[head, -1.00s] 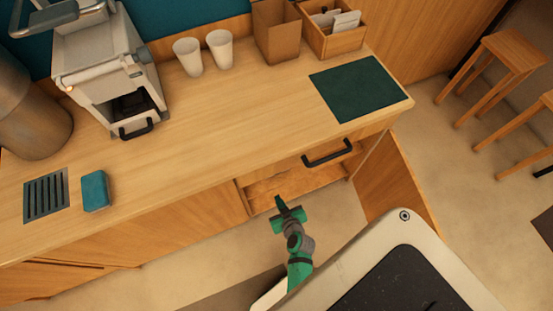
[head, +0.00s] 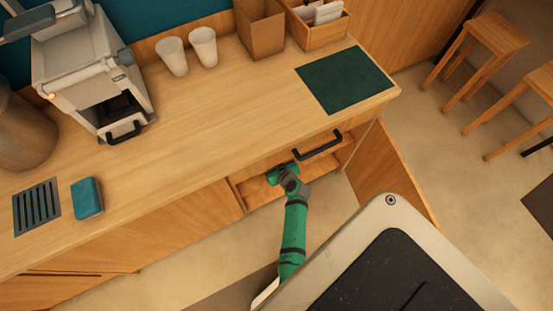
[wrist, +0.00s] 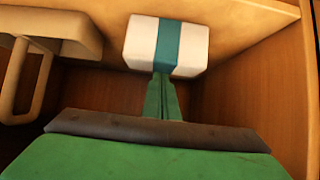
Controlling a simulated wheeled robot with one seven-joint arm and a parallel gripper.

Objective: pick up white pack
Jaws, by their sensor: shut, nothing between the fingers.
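The white pack (wrist: 140,42) has a teal band around its middle. In the wrist view it sits at the top centre, inside the wooden compartment, against or near a pale wooden panel. My gripper (wrist: 162,82) is shut and empty. Its green fingers point at the pack, and the tips overlap the lower edge of the band in the picture; I cannot tell whether they touch. In the head view my gripper (head: 274,176) reaches into the opening under the counter, and the pack is hidden there.
Wooden side walls (wrist: 262,90) close in on the compartment. A beige object with a loop handle (wrist: 50,32) is at the left of the wrist view. Above the opening are the counter (head: 215,125) and a black handle (head: 318,146). An open door (head: 385,180) stands at the right.

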